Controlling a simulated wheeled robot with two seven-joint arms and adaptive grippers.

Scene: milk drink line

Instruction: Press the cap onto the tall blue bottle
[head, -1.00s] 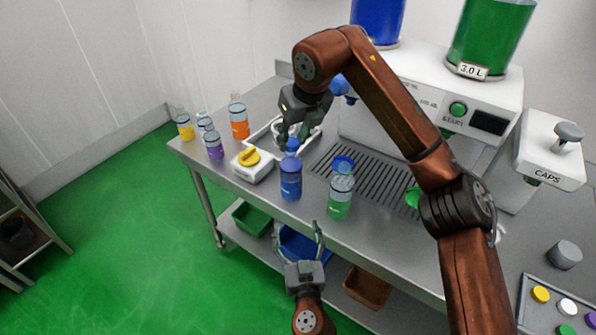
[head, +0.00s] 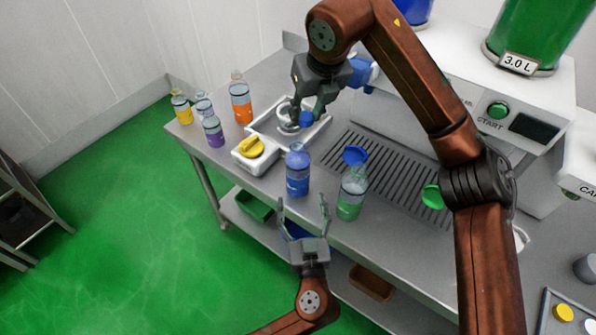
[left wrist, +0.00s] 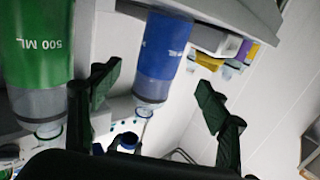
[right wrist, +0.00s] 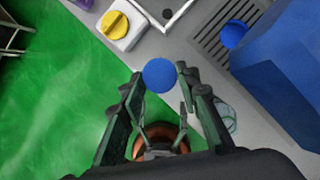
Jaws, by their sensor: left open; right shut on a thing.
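The tall blue bottle (head: 297,178) stands upright near the table's front edge, its clear neck showing. It also shows upside down in the left wrist view (left wrist: 163,50). My right gripper (head: 302,112) is shut on a blue cap (head: 306,119), above and apart from the bottle in the head view. The cap (right wrist: 160,75) sits between the fingertips in the right wrist view and hides what is below it. My left gripper (head: 304,206) is open and empty, in front of and below the bottle, with its fingers pointing towards the table.
A green bottle (head: 350,200) stands just right of the blue one. A white device with a yellow knob (head: 251,147) stands to its left. Orange (head: 241,103), purple (head: 214,134) and yellow (head: 181,108) bottles stand at the far left. A filling machine (head: 470,85) is behind.

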